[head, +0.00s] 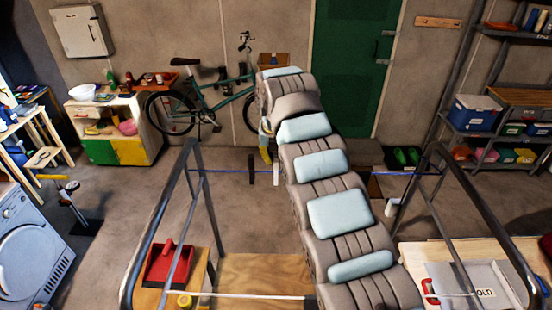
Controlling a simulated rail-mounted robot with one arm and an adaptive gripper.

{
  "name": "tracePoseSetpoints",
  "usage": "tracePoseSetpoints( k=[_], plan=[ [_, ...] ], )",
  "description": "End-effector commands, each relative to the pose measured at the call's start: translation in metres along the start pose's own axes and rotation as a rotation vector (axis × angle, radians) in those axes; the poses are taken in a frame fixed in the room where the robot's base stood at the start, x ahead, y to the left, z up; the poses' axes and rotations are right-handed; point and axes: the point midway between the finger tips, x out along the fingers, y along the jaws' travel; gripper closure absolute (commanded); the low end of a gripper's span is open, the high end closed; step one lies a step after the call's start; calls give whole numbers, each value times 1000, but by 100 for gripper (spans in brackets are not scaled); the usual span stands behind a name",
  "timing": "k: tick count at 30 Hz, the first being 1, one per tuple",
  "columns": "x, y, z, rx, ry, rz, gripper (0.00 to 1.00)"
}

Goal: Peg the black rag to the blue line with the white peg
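The blue line (228,170) runs across the picture between the two metal side frames; my arm covers its middle. A narrow white piece (276,171), which looks like the white peg, stands upright at the line just left of my arm. A narrow dark upright piece (251,168) is beside it on the left; I cannot tell if it is a peg or cloth. I cannot make out the black rag for certain. My gripper (265,143) points down at the far end of my arm, near the line, by a yellow item (265,154). Its fingers are too hidden to read.
Metal side frames (188,200) and (438,190) stand left and right. A red dustpan (168,262) lies on wood at front left. A bicycle (215,95) leans at the back wall. A washing machine (30,250) stands left.

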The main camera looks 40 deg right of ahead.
Motion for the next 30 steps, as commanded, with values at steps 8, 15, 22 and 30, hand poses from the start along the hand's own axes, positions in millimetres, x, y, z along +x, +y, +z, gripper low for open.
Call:
tracePoseSetpoints(
  k=[8,15,22,30],
  plan=[
    [-3,0,1,0,0,0,100],
    [-13,0,3,0,-1,-1,100],
    [-22,0,5,-1,-1,-1,100],
    [-32,0,7,-1,0,0,100]
  ],
)
